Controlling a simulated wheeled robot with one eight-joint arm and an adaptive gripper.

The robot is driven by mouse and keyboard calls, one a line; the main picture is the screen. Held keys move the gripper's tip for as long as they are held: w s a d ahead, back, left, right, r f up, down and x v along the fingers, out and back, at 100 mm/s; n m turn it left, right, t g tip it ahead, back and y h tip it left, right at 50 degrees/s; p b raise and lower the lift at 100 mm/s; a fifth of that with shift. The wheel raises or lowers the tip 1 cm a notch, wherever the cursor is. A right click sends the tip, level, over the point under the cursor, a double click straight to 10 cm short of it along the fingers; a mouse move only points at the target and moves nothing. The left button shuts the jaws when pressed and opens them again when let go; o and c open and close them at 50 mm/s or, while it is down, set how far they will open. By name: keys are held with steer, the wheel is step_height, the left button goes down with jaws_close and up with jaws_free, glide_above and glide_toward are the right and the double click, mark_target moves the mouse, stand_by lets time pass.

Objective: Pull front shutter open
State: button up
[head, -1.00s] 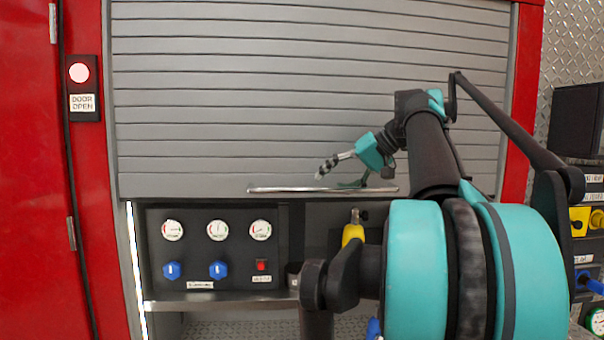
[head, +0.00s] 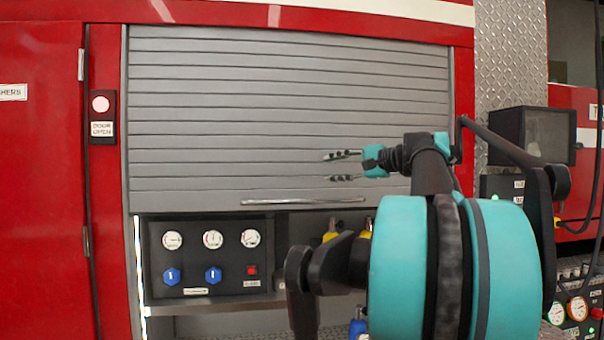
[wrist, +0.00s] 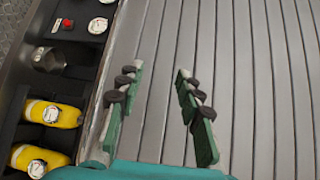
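The front shutter (head: 290,110) is a grey slatted roll-up door, lowered most of the way, with a gap beneath it. Its silver bar handle (head: 303,201) runs along the bottom edge. My gripper (head: 334,167) is open, its two fingers apart and pointing left. In the head view it appears just above the right part of the handle; the gap to the shutter face is hard to judge. In the wrist view my gripper (wrist: 158,88) has nothing between its fingertips, with the shutter slats (wrist: 245,70) behind. The handle is not clearly seen there.
Under the shutter is a dark gauge panel (head: 211,255) with blue knobs. A red door (head: 40,190) is at left, a dark monitor (head: 533,135) at right.

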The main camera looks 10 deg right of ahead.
mark_target(304, 172)
steer(key=x, duration=1)
steer(key=shift+w+a, duration=0.15)
steer(key=shift+a, duration=0.1)
steer(key=shift+c, duration=0.5)
jaws_close()
steer(key=shift+o, duration=0.5)
jaws_free()
steer(key=shift+d, duration=0.15)
steer(key=v, duration=1.1)
steer(key=shift+s+d, duration=0.25)
steer(key=shift+s, duration=0.1)
